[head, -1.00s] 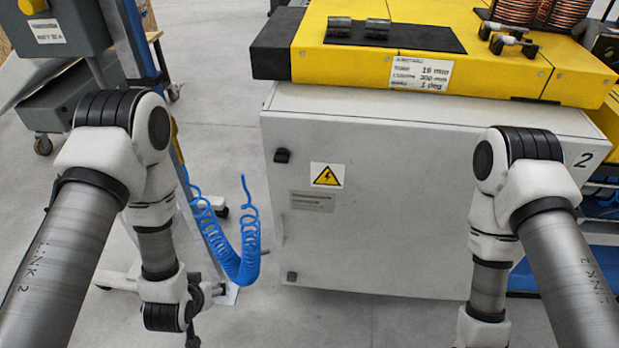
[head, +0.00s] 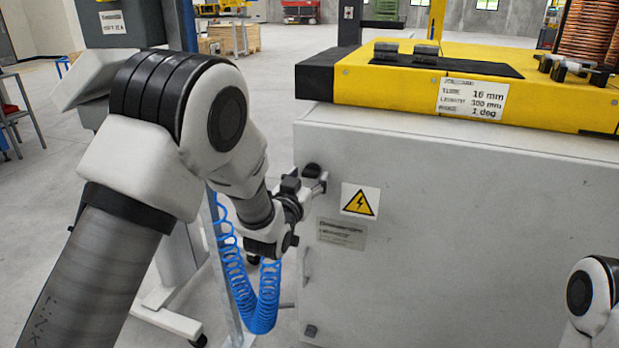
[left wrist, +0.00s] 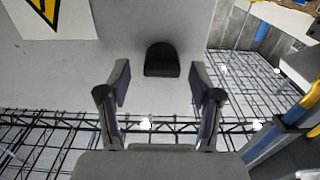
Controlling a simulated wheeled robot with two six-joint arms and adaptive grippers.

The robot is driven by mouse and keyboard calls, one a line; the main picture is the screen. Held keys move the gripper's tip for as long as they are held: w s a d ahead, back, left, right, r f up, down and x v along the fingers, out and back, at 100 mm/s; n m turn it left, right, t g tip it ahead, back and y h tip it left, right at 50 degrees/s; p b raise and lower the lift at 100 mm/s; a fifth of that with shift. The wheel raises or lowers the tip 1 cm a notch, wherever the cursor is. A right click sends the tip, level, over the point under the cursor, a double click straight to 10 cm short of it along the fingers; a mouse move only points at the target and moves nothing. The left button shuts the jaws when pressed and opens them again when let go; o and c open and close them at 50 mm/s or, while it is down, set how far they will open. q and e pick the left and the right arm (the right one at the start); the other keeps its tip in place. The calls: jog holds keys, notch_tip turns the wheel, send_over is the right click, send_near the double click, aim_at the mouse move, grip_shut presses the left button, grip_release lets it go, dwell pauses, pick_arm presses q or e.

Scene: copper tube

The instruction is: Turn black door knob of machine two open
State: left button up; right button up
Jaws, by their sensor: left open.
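The black door knob (head: 312,170) is near the upper left corner of the grey cabinet door (head: 440,240) of the machine. In the left wrist view the knob (left wrist: 162,60) is a dark rounded block, centred just beyond the gap between my fingers. My left gripper (head: 314,186) is at the knob's height, close in front of the door. Its spread fingers show in the left wrist view (left wrist: 160,84), with nothing between their pads. I cannot tell whether they touch the door. My right gripper is out of view.
A yellow warning sign (head: 360,201) and a plate (head: 341,234) are on the door beside my gripper. A blue coiled hose (head: 262,305) hangs below my left arm. The machine's yellow top (head: 560,95) overhangs above. Open floor lies at the left.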

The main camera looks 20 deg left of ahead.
pick_arm(q)
jog(key=shift+w+a+f, duration=0.1)
jog(key=shift+w+a, duration=0.05)
jog(key=shift+w, duration=0.3)
jog(key=shift+c, duration=1)
jog(key=shift+s, duration=0.1)
jog(key=c, duration=1)
jog(key=shift+o, duration=0.3)
